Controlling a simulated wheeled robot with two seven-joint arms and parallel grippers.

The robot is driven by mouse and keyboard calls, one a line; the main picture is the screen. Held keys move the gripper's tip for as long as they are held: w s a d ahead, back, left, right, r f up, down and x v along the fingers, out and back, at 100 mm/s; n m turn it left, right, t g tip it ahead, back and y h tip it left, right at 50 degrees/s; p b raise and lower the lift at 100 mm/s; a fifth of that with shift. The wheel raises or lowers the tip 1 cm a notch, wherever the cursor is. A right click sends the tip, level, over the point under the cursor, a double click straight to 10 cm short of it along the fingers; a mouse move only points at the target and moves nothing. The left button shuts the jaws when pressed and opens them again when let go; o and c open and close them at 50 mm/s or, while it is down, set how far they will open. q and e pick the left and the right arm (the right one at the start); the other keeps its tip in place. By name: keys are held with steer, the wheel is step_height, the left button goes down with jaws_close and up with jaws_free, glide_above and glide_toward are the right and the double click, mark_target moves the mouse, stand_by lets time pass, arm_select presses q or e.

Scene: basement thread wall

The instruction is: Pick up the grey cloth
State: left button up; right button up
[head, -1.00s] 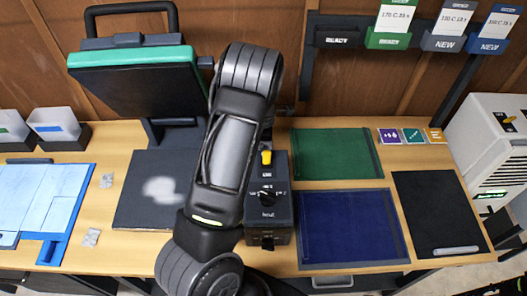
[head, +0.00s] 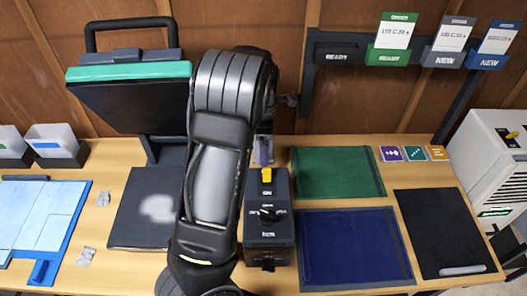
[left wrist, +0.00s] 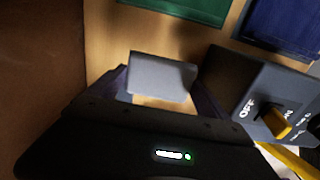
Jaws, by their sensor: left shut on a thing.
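The grey cloth (left wrist: 162,72) shows in the left wrist view as a pale grey, flat-looking piece between the fingers of my left gripper (left wrist: 162,90). The gripper is shut on it. In the head view my left arm covers most of the gripper. Only a purplish finger (head: 264,150) shows behind the dark control box, near the wooden wall. The cloth cannot be made out in the head view. My right gripper is not in view.
The control box (head: 268,228) with a yellow switch stands close to my left gripper. A heat press (head: 130,98) with a raised green-edged top stands left of my arm. Green (head: 335,172) and blue (head: 355,248) mats lie to the right. Small grey crumpled pieces (head: 103,199) lie at left.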

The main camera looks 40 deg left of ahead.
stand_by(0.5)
arm_select(q)
steer(key=o, duration=0.7)
steer(key=c, duration=0.5)
steer(key=shift+d, duration=0.1)
steer(key=shift+c, duration=0.2)
